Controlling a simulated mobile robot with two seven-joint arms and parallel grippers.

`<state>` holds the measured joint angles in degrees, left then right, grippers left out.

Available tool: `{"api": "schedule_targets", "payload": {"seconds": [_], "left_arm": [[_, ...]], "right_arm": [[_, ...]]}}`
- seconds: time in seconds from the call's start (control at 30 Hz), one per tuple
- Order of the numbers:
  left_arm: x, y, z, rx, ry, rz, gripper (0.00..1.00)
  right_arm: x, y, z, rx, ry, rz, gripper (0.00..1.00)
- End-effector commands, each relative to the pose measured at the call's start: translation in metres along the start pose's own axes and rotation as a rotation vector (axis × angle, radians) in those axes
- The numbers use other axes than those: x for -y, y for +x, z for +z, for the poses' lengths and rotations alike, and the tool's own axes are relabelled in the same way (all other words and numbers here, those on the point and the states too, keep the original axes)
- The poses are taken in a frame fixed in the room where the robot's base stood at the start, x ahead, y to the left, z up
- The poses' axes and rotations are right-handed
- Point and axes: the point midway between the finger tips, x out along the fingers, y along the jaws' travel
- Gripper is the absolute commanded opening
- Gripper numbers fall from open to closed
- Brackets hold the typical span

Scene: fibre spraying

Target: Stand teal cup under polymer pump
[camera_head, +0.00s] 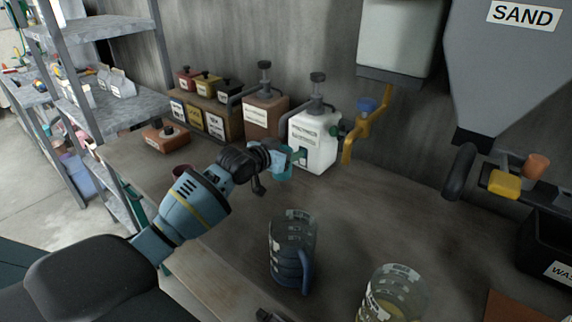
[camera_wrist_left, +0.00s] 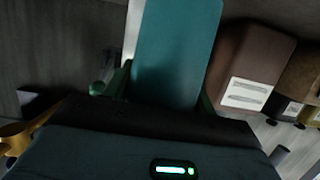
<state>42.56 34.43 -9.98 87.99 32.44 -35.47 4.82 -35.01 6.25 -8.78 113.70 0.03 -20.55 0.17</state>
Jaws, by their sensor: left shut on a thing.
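The teal cup (camera_head: 282,174) is held by my left gripper (camera_head: 272,158) just above or on the bench, left of the white pump container (camera_head: 313,143). In the left wrist view the teal cup (camera_wrist_left: 178,50) fills the top middle, with teal fingers (camera_wrist_left: 157,84) at its sides. The white container has a dark pump head on top and a label too small to read surely. A brown pump container (camera_head: 264,117) stands to its left; it also shows in the left wrist view (camera_wrist_left: 250,65). I cannot tell whether the cup touches the bench. My right gripper is not clearly seen.
A clear measuring jug (camera_head: 292,243) with a blue handle and another jug (camera_head: 392,292) stand nearer on the bench. Small labelled containers (camera_head: 203,118) stand at back left. A yellow valve (camera_head: 362,130) hangs right of the white container. A SAND hopper (camera_head: 510,70) is at right.

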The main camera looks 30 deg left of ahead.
Motion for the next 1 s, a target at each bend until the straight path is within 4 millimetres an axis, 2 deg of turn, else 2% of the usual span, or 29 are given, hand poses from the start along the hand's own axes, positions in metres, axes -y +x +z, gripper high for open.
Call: {"api": "schedule_targets", "payload": {"seconds": [0.1, 0.23, 0.73, 0.77, 0.9, 1.0], "left_arm": [[-0.001, 0.006, 0.023, 0.006, -0.003, 0.001, 0.31], [-0.001, 0.011, 0.038, 0.005, -0.002, 0.001, 0.31], [-0.001, 0.013, 0.045, 0.002, -0.001, 0.001, 0.31], [-0.001, 0.013, 0.045, 0.002, -0.001, 0.001, 0.57], [-0.001, 0.013, 0.044, 0.002, -0.001, 0.001, 0.76], [-0.001, 0.013, 0.044, 0.002, -0.001, 0.001, 0.78]], "right_arm": [[0.000, 0.001, 0.002, 0.003, 0.000, 0.000, 0.36], [-0.001, 0.002, 0.004, 0.006, -0.001, 0.000, 0.36], [-0.002, 0.002, 0.005, 0.008, -0.007, -0.001, 0.36], [-0.002, 0.002, 0.005, 0.008, -0.007, -0.001, 0.36], [-0.002, 0.002, 0.005, 0.008, -0.007, -0.001, 0.36], [-0.002, 0.002, 0.005, 0.007, -0.007, -0.001, 0.36]]}}
